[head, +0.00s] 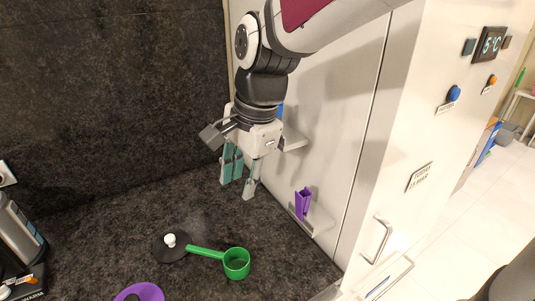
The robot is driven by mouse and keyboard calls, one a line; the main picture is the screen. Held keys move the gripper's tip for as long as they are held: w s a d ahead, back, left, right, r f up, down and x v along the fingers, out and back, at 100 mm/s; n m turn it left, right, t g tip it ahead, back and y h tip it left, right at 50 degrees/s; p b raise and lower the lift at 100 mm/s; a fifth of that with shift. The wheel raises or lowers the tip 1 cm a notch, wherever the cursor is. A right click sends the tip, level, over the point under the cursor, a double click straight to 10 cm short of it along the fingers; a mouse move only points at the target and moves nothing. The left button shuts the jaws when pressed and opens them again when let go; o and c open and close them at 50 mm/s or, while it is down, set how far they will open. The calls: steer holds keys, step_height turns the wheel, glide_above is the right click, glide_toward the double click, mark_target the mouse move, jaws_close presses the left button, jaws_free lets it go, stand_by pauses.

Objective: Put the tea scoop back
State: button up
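The green scoop (236,265) lies on the dark countertop, its round cup to the right and its handle (207,252) pointing left. The handle's end meets or overlaps the rim of a black lid; I cannot tell which. My gripper (239,190) hangs above the counter, behind and above the scoop in the picture. Its teal fingers point down and are apart, with nothing seen between them. A purple holder (303,204) sits on a small ledge on the pale wall panel, right of my gripper. Its inside is hard to see.
The black lid (160,248) has a white knob. A purple bowl (148,292) is cut off at the bottom edge. A white cabinet (405,150) with a handle bounds the right side. Counter left of my gripper is clear.

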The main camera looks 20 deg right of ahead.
steer(key=s+d+r+n+t+h, duration=0.1)
steer(key=s+d+r+n, duration=0.1)
steer(key=s+d+n, duration=0.2)
steer(key=s+d+r+n+t+h, duration=0.1)
steer(key=s+d+n, duration=0.3)
steer(key=s+n, duration=0.5)
steer(key=shift+s+d+r+t, duration=0.15)
steer(key=shift+d+r+t, duration=0.25)
steer(key=shift+r+t, duration=0.45)
